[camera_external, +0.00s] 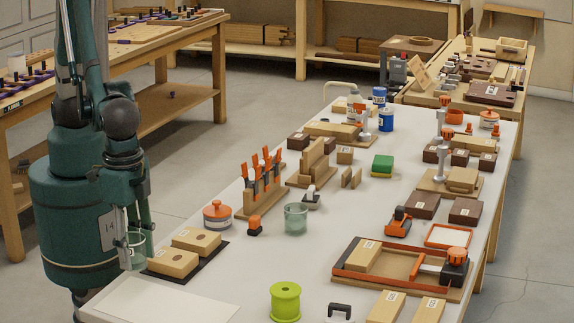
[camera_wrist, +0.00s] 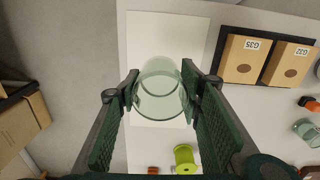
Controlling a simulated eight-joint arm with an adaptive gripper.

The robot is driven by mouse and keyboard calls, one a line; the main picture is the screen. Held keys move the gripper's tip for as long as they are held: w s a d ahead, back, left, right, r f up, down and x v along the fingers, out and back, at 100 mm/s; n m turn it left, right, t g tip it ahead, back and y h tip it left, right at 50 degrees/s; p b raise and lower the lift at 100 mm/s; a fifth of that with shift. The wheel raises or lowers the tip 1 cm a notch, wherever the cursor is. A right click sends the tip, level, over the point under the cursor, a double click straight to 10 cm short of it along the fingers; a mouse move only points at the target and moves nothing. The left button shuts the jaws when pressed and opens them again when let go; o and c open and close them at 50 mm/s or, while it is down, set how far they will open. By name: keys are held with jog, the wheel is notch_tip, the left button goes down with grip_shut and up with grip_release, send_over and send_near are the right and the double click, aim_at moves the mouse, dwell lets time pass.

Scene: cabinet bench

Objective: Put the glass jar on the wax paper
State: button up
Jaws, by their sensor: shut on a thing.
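A clear greenish glass jar (camera_wrist: 160,100) sits between the two fingers of my gripper (camera_wrist: 160,90) in the wrist view. My gripper (camera_external: 134,235) is shut on it. In the external view the held jar (camera_external: 137,258) shows partly behind the fingers, at the table's left edge. The wax paper (camera_external: 160,304) is a pale flat sheet at the near left corner of the table. In the wrist view the wax paper (camera_wrist: 190,35) lies beyond and below the jar. The height of the jar above the surface cannot be told.
Two wooden blocks (camera_external: 185,253) on a black mat stand beside the wax paper. A second glass jar (camera_external: 295,218) stands mid-table. A lime-green spool (camera_external: 285,301) and an orange-lidded jar (camera_external: 217,214) are nearby. The wax paper is bare where visible.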

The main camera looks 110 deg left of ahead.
jog(key=shift+s+d+m, duration=0.15)
jog(key=shift+s+d, duration=0.1)
jog(key=shift+s, duration=0.3)
jog(key=shift+s+d+m, duration=0.15)
jog(key=shift+s+d, duration=0.05)
jog(key=shift+s, duration=0.35)
jog(key=shift+f, duration=0.15)
jog(key=b, duration=0.1)
send_over(131, 304)
jog(key=shift+f, duration=2.8)
jog(key=shift+f+b, duration=0.45)
jog(key=shift+f, duration=1.65)
jog(key=shift+f, duration=0.15)
jog(key=o, duration=0.9)
jog(key=shift+r, duration=0.2)
